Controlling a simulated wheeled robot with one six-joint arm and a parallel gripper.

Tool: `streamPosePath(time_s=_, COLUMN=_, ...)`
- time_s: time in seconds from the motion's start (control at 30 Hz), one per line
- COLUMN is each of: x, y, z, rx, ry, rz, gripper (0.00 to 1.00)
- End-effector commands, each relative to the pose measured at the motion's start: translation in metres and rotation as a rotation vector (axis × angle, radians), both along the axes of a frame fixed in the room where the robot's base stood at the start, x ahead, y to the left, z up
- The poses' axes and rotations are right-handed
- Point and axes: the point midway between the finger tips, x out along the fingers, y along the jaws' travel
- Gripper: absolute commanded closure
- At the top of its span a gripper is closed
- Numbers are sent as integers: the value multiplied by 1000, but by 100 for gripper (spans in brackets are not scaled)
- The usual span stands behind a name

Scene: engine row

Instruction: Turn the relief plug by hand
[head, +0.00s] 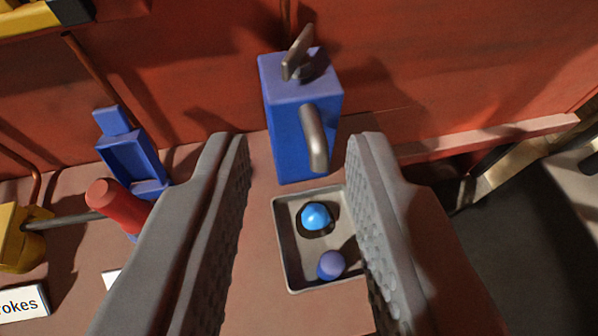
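A blue box-shaped unit (292,112) stands ahead at the upper middle, against a red wall. A dark, flat wing-shaped piece (298,53) stands tilted on a round base on its top; it looks like the relief plug, but no label on it shows. A grey curved spout (313,138) comes out of its front. My gripper (298,145) is open and empty. Its two grey ridged fingers frame the blue unit's lower part, with the wing piece above and beyond the fingertips in the picture. I cannot tell any contact.
A grey square tray (282,245) under the spout holds a light blue ball (315,216) and a purple rounded piece (331,264). To the left are a blue bracket (130,155), a red grip (115,203) on a rod, a yellow part (22,238) and a label (20,303) ending "okes".

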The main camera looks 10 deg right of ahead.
Motion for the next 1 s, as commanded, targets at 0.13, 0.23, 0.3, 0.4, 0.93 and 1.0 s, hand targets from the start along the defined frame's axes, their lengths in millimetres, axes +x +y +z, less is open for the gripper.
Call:
streamPosePath(time_s=0.13, x=0, y=0, z=0, rx=-1, ry=-1, rz=-1, gripper=72)
streamPosePath(time_s=0.23, x=4, y=1, z=-3, rx=-3, ry=-11, rz=-9, gripper=72)
streamPosePath(time_s=0.3, x=10, y=3, z=-7, rx=-7, ry=-28, rz=-25, gripper=72)
streamPosePath(time_s=0.4, x=21, y=7, z=-16, rx=-17, ry=-71, rz=-64, gripper=72)
streamPosePath(time_s=0.93, x=46, y=39, z=-69, rx=-127, ry=-335, rz=-341, gripper=72)
streamPosePath(time_s=1.0, x=45, y=42, z=-71, rx=-137, ry=-352, rz=-358, gripper=72)
